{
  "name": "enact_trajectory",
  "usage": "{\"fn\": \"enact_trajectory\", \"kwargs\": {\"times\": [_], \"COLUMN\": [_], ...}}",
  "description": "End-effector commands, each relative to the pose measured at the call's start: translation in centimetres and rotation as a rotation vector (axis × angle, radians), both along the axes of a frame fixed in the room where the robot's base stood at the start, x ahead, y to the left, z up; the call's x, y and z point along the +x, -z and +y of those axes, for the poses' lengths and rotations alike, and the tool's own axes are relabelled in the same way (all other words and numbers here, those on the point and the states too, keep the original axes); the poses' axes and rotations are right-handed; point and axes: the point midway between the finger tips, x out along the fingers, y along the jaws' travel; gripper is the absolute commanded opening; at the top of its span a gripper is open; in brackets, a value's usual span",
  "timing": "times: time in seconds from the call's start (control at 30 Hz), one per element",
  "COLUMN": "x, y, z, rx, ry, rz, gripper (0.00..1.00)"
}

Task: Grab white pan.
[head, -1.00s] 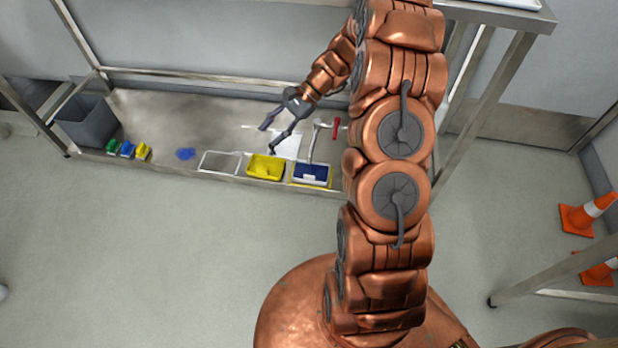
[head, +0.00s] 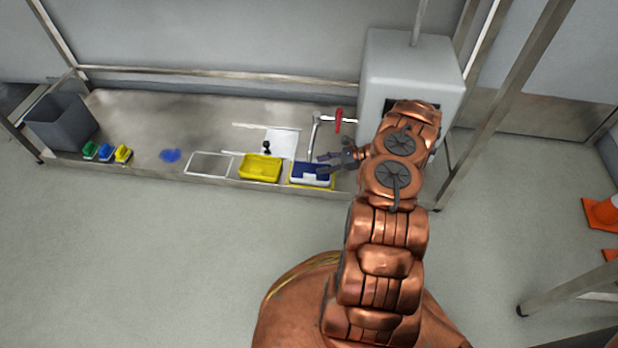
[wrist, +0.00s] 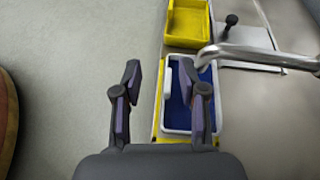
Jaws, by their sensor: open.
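A white-rimmed pan with a blue inside (head: 309,182) sits at the front of the low metal shelf, right of the yellow pan; it is the only white pan I can make out. It also shows in the wrist view (wrist: 167,85), with a white piece at its left side. My gripper (head: 325,163) is open and empty at the pan's right end in the head view. In the wrist view my gripper's fingers (wrist: 160,74) are spread; the right finger overlaps the pan and hides part of it. I cannot tell the height between them.
A yellow pan (head: 261,168) stands left of it. A bent metal pipe (head: 315,132) with a red handle (head: 338,120) rises behind and crosses close by in the wrist view. A grey box (head: 410,72) stands at the right. An empty rectangular outline (head: 209,165) lies further left.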

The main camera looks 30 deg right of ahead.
Motion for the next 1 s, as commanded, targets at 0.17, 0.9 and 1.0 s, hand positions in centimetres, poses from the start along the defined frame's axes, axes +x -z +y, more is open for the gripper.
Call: {"fn": "enact_trajectory", "kwargs": {"times": [0.17, 0.9, 1.0], "x": [-1.5, 1.8, 2.5], "y": [5.0, 8.9, 9.2], "z": [-1.9, 1.3, 2.2], "rx": [0.029, 0.035, 0.036], "ry": [0.079, 0.104, 0.102], "rz": [0.028, 0.031, 0.033], "gripper": [0.42, 0.42, 0.42]}}
